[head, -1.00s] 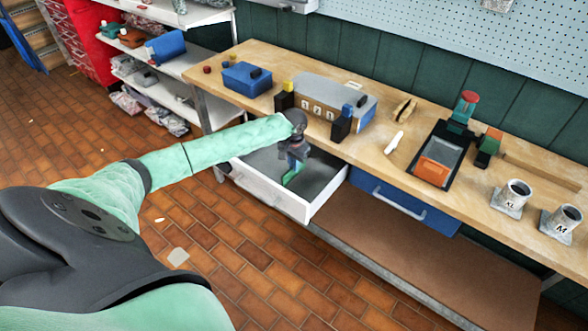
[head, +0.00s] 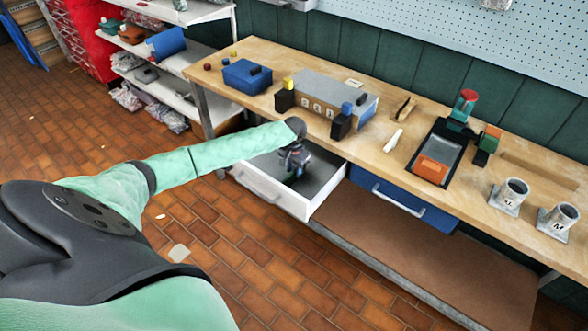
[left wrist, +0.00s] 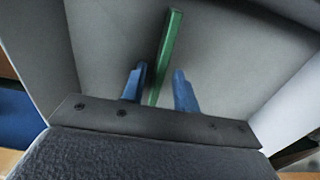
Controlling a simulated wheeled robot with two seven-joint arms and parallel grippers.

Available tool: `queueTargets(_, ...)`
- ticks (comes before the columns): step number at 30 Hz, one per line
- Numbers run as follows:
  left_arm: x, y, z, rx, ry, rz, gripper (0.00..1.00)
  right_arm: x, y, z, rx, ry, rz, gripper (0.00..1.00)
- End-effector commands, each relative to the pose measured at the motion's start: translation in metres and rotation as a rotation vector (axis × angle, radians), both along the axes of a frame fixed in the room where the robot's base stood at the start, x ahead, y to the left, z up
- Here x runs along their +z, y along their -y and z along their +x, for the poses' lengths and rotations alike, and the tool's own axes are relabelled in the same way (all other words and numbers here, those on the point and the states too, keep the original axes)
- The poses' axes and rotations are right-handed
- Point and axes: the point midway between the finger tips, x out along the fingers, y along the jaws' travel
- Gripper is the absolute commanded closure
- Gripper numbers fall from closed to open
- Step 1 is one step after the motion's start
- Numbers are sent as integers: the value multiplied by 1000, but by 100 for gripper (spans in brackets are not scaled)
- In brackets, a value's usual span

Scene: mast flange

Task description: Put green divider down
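The green divider (left wrist: 166,55) shows in the left wrist view as a narrow strip inside the open white drawer (head: 262,189). My left gripper (head: 291,180) is down inside the drawer. In the left wrist view its two blue fingers (left wrist: 158,90) stand apart, wider than the divider. The divider runs between them, nearer the left finger, with a clear gap to the right finger. I cannot tell whether it touches the left finger or how it rests on the drawer floor. In the head view the gripper mostly hides the divider. My right gripper is out of view.
The drawer's walls stand close around the gripper. A shut blue drawer (head: 401,200) is to its right. The wooden bench top (head: 350,155) above holds a blue box (head: 246,76), a grey box (head: 322,92), a black tray with an orange part (head: 431,169) and two labelled cups.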

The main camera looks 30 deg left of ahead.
Motion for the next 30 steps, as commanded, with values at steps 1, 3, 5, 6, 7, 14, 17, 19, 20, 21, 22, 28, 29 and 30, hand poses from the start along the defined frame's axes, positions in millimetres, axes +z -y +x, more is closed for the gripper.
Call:
queueTargets(1, 0, 0, 0, 0, 0, 0, 70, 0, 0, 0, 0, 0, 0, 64)
queueTargets(3, 1, 0, 0, 0, 0, 0, 70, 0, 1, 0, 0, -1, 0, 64)
queueTargets(5, 2, 0, 0, 0, 1, 0, 70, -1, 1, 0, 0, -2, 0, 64)
queueTargets(6, 4, 0, 0, 0, 1, 0, 70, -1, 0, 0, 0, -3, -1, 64)
queueTargets(7, 6, 0, 1, 0, 1, 0, 70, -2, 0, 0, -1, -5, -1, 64)
queueTargets(14, 41, -1, 1, 0, 3, 1, 70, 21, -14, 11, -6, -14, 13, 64)
queueTargets(17, 60, 0, 1, -1, 2, 0, 70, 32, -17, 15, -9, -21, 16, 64)
queueTargets(19, 75, 0, 1, -1, 3, 1, 70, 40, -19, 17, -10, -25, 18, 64)
queueTargets(20, 80, 0, 1, -1, 4, 1, 70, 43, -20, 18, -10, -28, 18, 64)
queueTargets(21, 87, 0, 1, 0, 3, 0, 70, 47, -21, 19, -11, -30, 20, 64)
queueTargets(22, 91, 0, 0, 0, 2, 0, 70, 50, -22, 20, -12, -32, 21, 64)
queueTargets(28, 115, 0, 1, 0, 2, 0, 70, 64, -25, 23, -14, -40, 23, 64)
queueTargets(29, 117, 0, 1, 0, 2, 0, 70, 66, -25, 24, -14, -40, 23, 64)
queueTargets(30, 120, 0, 1, 0, 2, 0, 70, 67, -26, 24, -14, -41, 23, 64)
